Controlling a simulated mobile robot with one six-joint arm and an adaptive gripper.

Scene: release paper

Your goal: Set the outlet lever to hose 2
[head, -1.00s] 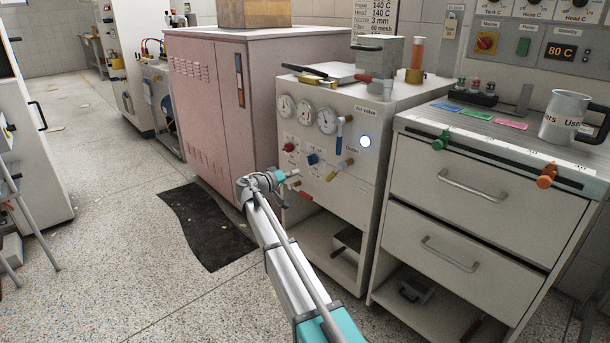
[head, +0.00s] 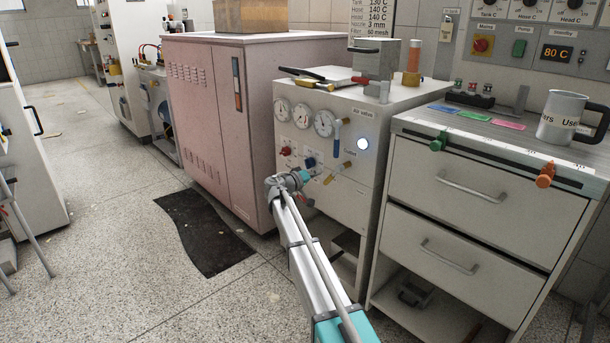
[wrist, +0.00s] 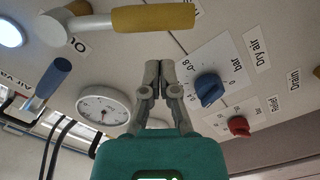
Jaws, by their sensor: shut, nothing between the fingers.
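The outlet lever with a yellow grip (head: 340,172) is on the front of the white panel cabinet, below the round white light. In the wrist view its yellow grip (wrist: 152,18) runs sideways from a metal hub at the upper left, beside a partly hidden label starting "Ou". My gripper (wrist: 160,68) is shut and empty, its fingertips below the yellow grip in that picture and apart from it. In the head view my gripper (head: 317,175) is in front of the panel's lower part, to the left of the lever. I cannot read any hose marking.
A blue-handled air valve lever (wrist: 57,75) and a gauge (wrist: 103,108) are to the left in the wrist view. A blue knob (wrist: 209,88) and a red knob (wrist: 239,125) are to the right. A drawer cabinet (head: 470,205) stands right of the panel.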

